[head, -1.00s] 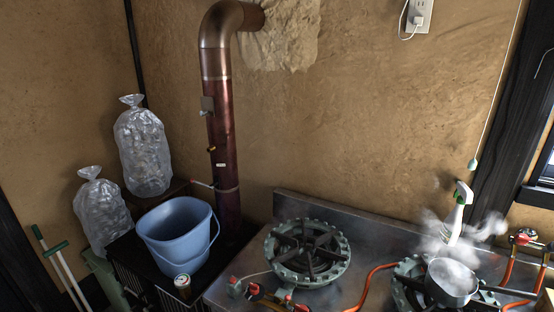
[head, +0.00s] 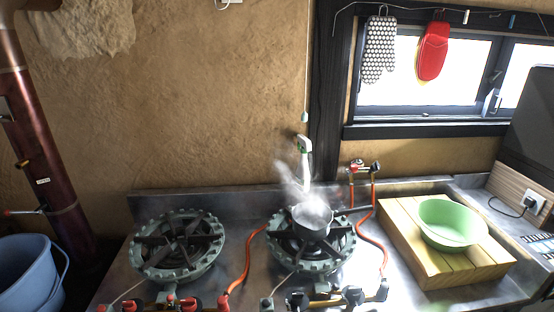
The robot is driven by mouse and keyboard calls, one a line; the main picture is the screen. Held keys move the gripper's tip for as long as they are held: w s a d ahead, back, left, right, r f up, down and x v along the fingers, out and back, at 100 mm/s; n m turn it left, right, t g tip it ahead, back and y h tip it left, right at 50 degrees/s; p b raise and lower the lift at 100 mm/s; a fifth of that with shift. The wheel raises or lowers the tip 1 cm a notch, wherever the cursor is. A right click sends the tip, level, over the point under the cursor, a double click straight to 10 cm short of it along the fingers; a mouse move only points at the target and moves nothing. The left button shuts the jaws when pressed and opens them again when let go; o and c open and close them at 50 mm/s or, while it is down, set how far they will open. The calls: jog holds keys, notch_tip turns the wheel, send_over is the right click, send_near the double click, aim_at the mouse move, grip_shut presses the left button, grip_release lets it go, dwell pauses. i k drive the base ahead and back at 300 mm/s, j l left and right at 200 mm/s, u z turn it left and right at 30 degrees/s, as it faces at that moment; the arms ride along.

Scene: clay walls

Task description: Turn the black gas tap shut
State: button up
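A pair of gas taps stands against the wall at the back of the steel counter, right of the steaming pot. The black gas tap (head: 376,167) is the right one, and a red-handled tap (head: 356,167) is just left of it. Orange hoses (head: 374,232) run down from the taps toward the stoves. The taps are small here, and I cannot tell how the black handle is turned. My gripper is not in view.
A steaming pot (head: 312,220) sits on the right burner (head: 286,252); the left burner (head: 150,262) is empty. A green basin (head: 452,222) rests on a wooden board (head: 408,240) at right. A blue bucket (head: 25,275) is at left.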

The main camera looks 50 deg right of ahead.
aim_at(375, 167)
jog(key=z, duration=1.65)
